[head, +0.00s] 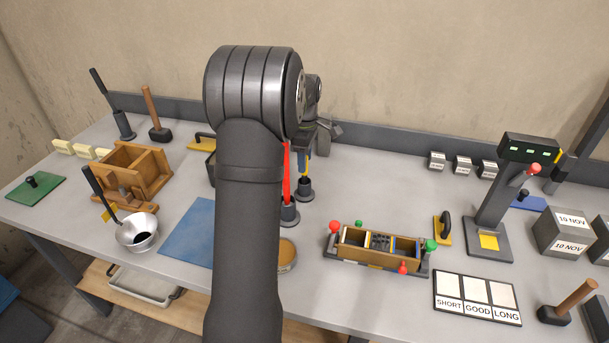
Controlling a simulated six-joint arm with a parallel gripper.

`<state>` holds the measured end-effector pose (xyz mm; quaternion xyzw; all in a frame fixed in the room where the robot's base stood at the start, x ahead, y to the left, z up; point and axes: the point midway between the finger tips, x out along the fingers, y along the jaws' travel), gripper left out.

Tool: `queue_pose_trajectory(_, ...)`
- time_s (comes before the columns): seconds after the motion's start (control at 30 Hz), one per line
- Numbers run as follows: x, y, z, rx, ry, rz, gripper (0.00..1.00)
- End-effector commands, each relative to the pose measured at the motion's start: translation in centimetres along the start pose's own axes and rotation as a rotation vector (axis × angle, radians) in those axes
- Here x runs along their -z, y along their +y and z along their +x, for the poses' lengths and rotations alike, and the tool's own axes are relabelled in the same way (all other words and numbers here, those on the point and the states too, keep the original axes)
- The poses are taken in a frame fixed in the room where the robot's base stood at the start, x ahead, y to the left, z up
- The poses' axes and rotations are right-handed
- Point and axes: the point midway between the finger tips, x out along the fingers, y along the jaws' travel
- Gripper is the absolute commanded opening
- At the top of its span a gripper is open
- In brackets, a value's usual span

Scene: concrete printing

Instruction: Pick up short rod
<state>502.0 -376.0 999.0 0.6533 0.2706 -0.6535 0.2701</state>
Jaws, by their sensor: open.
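Two dark round holders stand at the middle of the table, just right of my arm. A red rod (287,172) stands upright in the front holder (289,214). A slimmer piece with yellow and blue on it (305,174) stands at the rear holder (305,192). I cannot tell which is the short rod. My gripper (312,150) is open, above and around the top of the rear holder's area; my arm partly hides it, and contact is not clear.
A wooden mould with red and green knobs (378,262) lies right of the holders. A board marked SHORT, GOOD, LONG (478,318) is at the front right. A blue mat (190,232), bowl (136,237) and wooden box (153,165) are left.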

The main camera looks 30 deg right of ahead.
Motion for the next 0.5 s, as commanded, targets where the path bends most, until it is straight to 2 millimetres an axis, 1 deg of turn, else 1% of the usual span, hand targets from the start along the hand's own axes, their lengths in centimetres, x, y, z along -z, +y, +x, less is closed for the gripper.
queue_pose_trajectory(0.03,0.05,-0.05,0.68,0.002,0.0,-0.001,0.45)
queue_pose_trajectory(0.13,0.07,-0.03,1.35,0.0,0.0,-0.001,0.45)
queue_pose_trajectory(0.37,0.08,-0.02,1.47,-0.001,0.0,-0.001,0.45)
queue_pose_trajectory(0.47,0.09,-0.02,1.46,-0.001,0.0,-0.001,0.28)
queue_pose_trajectory(0.5,0.09,-0.02,1.46,-0.001,0.0,-0.001,0.2)
